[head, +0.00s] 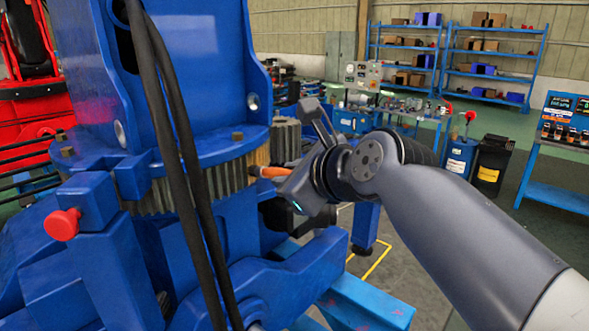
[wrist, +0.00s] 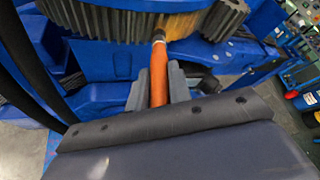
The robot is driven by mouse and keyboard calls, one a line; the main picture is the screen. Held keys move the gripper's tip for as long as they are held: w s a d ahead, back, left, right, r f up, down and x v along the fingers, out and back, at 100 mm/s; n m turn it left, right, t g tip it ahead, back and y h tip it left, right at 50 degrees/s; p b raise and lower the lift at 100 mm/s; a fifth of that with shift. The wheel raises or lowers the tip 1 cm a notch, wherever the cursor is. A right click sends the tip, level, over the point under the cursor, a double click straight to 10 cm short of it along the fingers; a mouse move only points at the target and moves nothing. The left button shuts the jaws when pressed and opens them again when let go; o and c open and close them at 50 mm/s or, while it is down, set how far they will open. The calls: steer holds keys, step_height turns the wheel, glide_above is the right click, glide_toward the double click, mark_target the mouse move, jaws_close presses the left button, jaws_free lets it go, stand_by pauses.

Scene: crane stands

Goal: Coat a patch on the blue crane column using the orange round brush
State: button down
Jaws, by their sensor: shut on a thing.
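The blue crane column (head: 185,75) rises at the left in the head view, with a grey toothed gear ring (head: 190,188) around its base. My gripper (head: 291,178) is shut on the orange round brush (head: 271,171), just right of the ring. In the wrist view, the brush's orange handle (wrist: 158,80) lies between the two grey fingers of my gripper (wrist: 158,88).
Black hoses (head: 172,130) hang in front of the column. A red knob (head: 62,224) sits on a blue block at the left. Blue crane legs (head: 290,285) spread below. Shelves (head: 490,60), a workbench and bins stand far behind, with open floor between.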

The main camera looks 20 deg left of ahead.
steer(key=shift+s, duration=0.35)
steer(key=shift+w+d+f+b, duration=0.15)
steer(key=shift+d+b, duration=0.15)
steer(key=shift+d, duration=0.25)
steer(key=shift+s+d+b, duration=0.15)
steer(key=shift+d+b, duration=0.25)
steer(key=shift+d, duration=0.85)
steer(key=shift+s+d+b, duration=0.1)
steer(key=shift+d+b, duration=0.25)
steer(key=shift+d, duration=0.85)
steer(key=d, duration=0.3)
steer(key=shift+b, duration=0.4)
steer(key=shift+a, duration=0.1)
